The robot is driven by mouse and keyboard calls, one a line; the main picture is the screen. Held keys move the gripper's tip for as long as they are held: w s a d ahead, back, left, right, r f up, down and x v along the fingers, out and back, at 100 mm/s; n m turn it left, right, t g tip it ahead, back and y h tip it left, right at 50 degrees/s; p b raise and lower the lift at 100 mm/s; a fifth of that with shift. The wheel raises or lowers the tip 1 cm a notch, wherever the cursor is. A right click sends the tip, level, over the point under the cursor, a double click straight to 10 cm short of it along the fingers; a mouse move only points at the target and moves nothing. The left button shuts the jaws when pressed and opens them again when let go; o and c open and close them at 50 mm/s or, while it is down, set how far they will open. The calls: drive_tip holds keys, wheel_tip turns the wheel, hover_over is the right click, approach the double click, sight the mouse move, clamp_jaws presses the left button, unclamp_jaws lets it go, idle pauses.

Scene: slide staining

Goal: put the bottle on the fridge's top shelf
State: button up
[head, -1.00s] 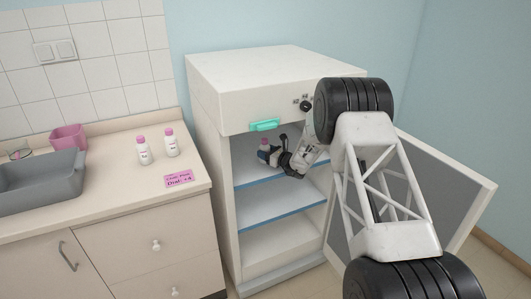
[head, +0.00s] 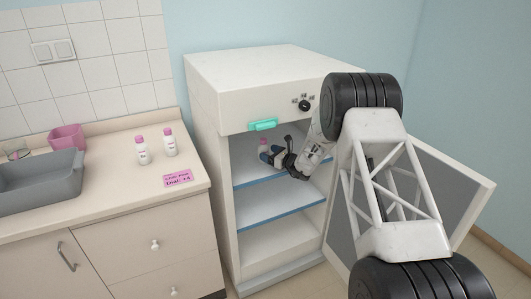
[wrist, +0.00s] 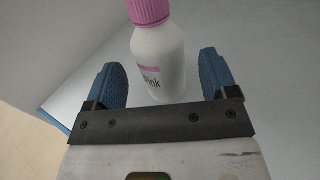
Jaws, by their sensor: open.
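A white bottle with a pink cap (wrist: 158,60) stands upright on the fridge's top shelf; its label partly reads "ink". In the head view only its pink cap (head: 263,142) shows clearly, and my gripper hides most of the rest. My gripper (wrist: 165,80) is open, with one blue finger pad on each side of the bottle and a visible gap to both. In the head view my gripper (head: 270,156) reaches inside the fridge above the top shelf (head: 250,180). The fridge (head: 205,150) is open.
The fridge door (head: 462,200) stands open at the right, beside my arm. A lower shelf (head: 270,205) is empty. Two more pink-capped bottles (head: 142,152) (head: 170,143) stand on the counter near a pink label card (head: 177,179). A grey sink (head: 40,185) is at the left.

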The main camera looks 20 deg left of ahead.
drive_tip(key=v, duration=0.9)
drive_tip(key=shift+r, duration=0.15)
idle(0.6)
drive_tip(key=s+d+r+n+g+h, duration=0.3)
drive_tip(key=s+d+r+n, duration=0.3)
drive_tip(key=s+d+r, duration=0.5)
drive_tip(key=s+d+r+n+g+h, duration=0.3)
drive_tip(key=s+d+r+n, duration=0.35)
drive_tip(key=s+r, duration=0.75)
drive_tip(key=s+d+r+n+t+h, duration=0.1)
drive_tip(key=s+d+n+h, duration=0.2)
drive_tip(key=s+d, duration=0.6)
drive_tip(key=s+d+n+t+h, duration=0.1)
drive_tip(key=s+d+n+h, duration=0.2)
drive_tip(key=s+d, duration=0.6)
drive_tip(key=s+d+r+n+t+h, duration=0.1)
drive_tip(key=s+d+n+h, duration=0.2)
drive_tip(key=s+d, duration=0.6)
drive_tip(key=s+h, duration=0.2)
drive_tip(key=s, duration=0.9)
drive_tip(key=shift+r, duration=0.35)
